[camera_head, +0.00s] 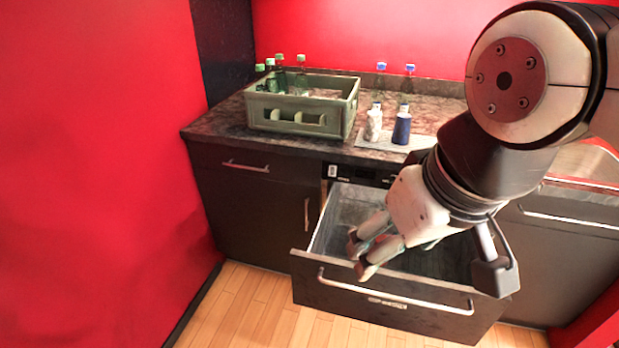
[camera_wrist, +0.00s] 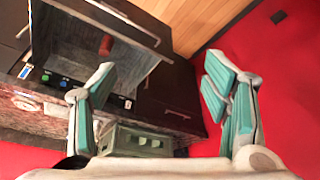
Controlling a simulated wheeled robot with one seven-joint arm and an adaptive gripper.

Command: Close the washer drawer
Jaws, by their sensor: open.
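The washer drawer (camera_head: 390,297) is pulled well out from the dark cabinet in the head view. Its front panel carries a long metal handle (camera_head: 395,296). The open drawer also shows at the upper left of the wrist view (camera_wrist: 65,32), with a small reddish item (camera_wrist: 105,45) in it. My gripper (camera_head: 357,257) is open and empty, with its fingers pointing left, and appears over the left front part of the drawer. Both fingers show apart in the wrist view (camera_wrist: 160,68). My arm hides part of the drawer's right side. I cannot tell whether the gripper touches the drawer.
A green crate (camera_head: 293,120) with bottles stands on the counter (camera_head: 215,125). A closed cabinet (camera_head: 250,210) is left of the drawer. The wooden floor (camera_head: 240,310) in front is clear, beside a red wall (camera_head: 90,170).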

